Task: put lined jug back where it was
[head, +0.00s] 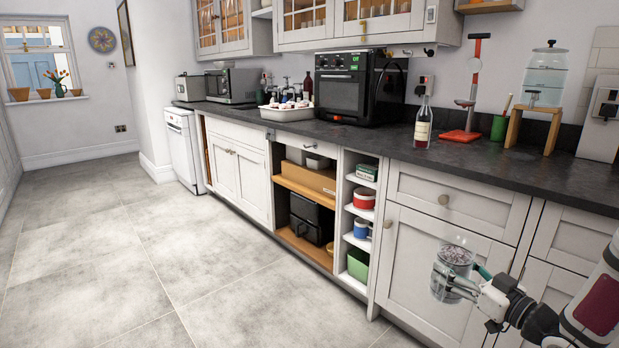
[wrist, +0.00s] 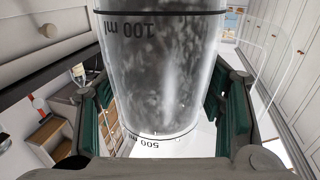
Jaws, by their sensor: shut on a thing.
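The lined jug (head: 449,268) is a clear glass vessel with dark graduation lines and speckled grey contents or pattern. My gripper (head: 468,286) is shut on its side and holds it in the air in front of the lower white cabinet doors, below counter height. In the wrist view the jug (wrist: 162,70) fills the middle, with "100 ml" and "500 ml" markings upside down in the picture. The green-padded fingers of my gripper (wrist: 165,112) lie on both sides of it. The jug looks roughly upright in the head view.
The dark counter (head: 455,160) carries a bottle (head: 423,125), a red stand (head: 466,120), a green cup (head: 499,128) and a glass dispenser (head: 545,78) on a wooden stand. A black oven (head: 345,88) stands further left. Open shelves (head: 357,225) hold pots. The floor (head: 150,260) is clear.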

